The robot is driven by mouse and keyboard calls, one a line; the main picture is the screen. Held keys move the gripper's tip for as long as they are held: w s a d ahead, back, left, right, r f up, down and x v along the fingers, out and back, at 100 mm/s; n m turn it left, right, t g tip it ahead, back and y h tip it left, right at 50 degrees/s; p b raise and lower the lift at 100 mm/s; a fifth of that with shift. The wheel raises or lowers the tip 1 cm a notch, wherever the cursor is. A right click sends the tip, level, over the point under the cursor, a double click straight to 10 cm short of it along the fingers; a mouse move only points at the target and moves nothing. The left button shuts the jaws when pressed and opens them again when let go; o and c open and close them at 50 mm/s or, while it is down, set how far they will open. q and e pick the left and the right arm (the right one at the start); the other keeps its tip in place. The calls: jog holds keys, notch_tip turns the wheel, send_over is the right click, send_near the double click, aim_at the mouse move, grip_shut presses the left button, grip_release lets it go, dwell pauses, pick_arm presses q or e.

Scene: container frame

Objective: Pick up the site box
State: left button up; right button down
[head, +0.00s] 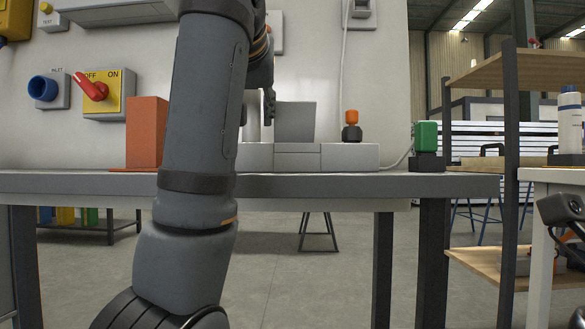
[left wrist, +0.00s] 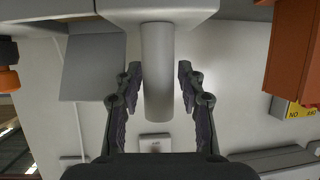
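I cannot tell for sure which thing is the site box. A low light-grey box (head: 345,156) lies on the bench behind my left arm, with a pale upright cylinder (head: 252,122) on it. In the left wrist view, which is upside down, the cylinder (left wrist: 157,75) stands out from its pale base (left wrist: 190,12). My left gripper (left wrist: 160,88) is open, its fingers on either side of the cylinder with visible gaps. In the head view my left gripper (head: 268,106) is mostly hidden by my arm. A dark part of my right arm shows at the right edge.
The bench (head: 350,186) also holds an orange block (head: 147,133), a grey upright plate (head: 295,122), an orange-and-black piece (head: 352,126) and a green block (head: 426,140). A red-handled switch (head: 95,90) is on the wall behind. A shelf unit (head: 510,180) stands at the right.

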pick_arm(q)
jog(key=shift+s+r, duration=0.1)
jog(key=shift+s, duration=0.05)
jog(key=shift+c, duration=0.6)
grip_shut()
